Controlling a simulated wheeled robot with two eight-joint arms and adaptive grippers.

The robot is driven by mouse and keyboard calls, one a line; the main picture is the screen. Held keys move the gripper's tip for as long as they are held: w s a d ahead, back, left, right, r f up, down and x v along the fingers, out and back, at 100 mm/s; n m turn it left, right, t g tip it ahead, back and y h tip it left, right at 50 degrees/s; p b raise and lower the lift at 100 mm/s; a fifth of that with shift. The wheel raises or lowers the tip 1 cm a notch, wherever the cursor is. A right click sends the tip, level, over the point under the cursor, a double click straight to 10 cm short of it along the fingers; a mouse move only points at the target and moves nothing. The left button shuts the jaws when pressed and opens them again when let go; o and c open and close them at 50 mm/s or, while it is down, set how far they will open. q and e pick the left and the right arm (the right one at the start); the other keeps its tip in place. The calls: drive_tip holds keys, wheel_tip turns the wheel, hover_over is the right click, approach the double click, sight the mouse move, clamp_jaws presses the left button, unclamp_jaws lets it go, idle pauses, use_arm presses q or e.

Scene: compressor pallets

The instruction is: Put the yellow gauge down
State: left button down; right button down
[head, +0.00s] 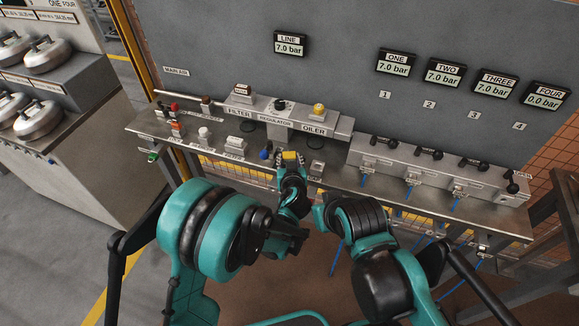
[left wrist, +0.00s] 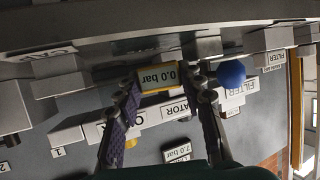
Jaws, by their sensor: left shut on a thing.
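The yellow gauge (head: 290,155) is in my left gripper (head: 289,165), at the front of the grey bench below the regulator. In the left wrist view the gauge (left wrist: 164,77) sits between the two purple-padded fingers of the left gripper (left wrist: 162,88), and its display reads 0.0 bar. The fingers are shut on its sides. I cannot tell whether its underside touches the bench (head: 340,180). I cannot make out my right gripper in either view.
A small block (head: 316,168) stands to the right. The filter, regulator and oiler unit (head: 275,118) is behind. Black-handled valves (head: 430,154) line the bench's right.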

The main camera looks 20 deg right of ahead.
use_arm(q)
wheel_tip(320, 180, down, 2)
drive_tip(key=shift+f+b, duration=0.15)
drive_tip(key=shift+b, duration=0.2)
drive_tip(key=shift+f, duration=0.1)
drive_tip(key=c, duration=1)
unclamp_jaws()
drive_tip(key=shift+o, duration=0.2)
